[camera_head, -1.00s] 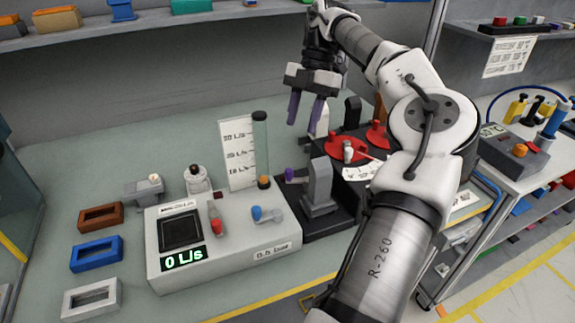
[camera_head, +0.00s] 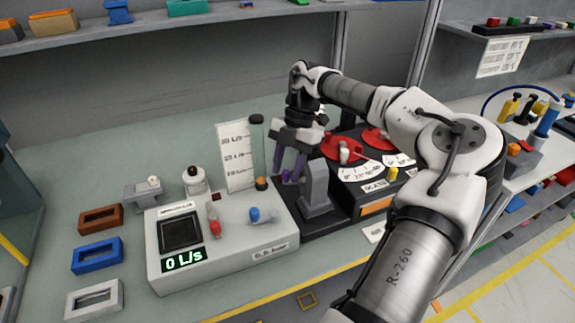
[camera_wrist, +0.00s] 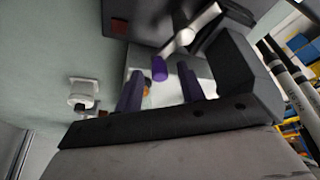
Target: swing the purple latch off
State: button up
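The purple latch knob (camera_head: 286,176) sits at the left of a grey upright block (camera_head: 314,185) on a black base. In the wrist view the purple knob (camera_wrist: 159,69) is on the end of a light-coloured lever (camera_wrist: 192,30). My gripper (camera_head: 288,170) is open, its two dark purple fingers pointing down at the knob. In the wrist view my gripper (camera_wrist: 160,88) has the knob showing between its fingertips, with gaps on both sides. I cannot tell whether the knob is at fingertip depth. The fingers partly hide the latch in the head view.
A grey console (camera_head: 225,245) reading 0 L/s stands front left of the latch. A clear flow tube with a scale card (camera_head: 236,158) stands just left of my gripper. Red dials (camera_head: 345,148) are close on the right.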

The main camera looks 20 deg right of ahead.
grip_shut()
jog(key=shift+s+a+r+n+g+p, duration=0.1)
jog(key=shift+n+g+p, duration=0.05)
jog(key=shift+n+p, duration=0.15)
jog(key=shift+s+a+r+n+g+p, duration=0.1)
jog(key=shift+n+g+p, duration=0.05)
jog(key=shift+n, duration=0.25)
jog(key=n, duration=0.1)
jog(key=s+n+h, duration=0.1)
jog(key=n, duration=0.1)
jog(key=shift+f+g+p, duration=0.15)
jog(key=shift+g+p, duration=0.15)
grip_release()
jog(key=b+v, duration=0.1)
jog(key=v, duration=1.2)
jog(key=shift+w+r, duration=0.15)
jog(key=shift+r, duration=0.2)
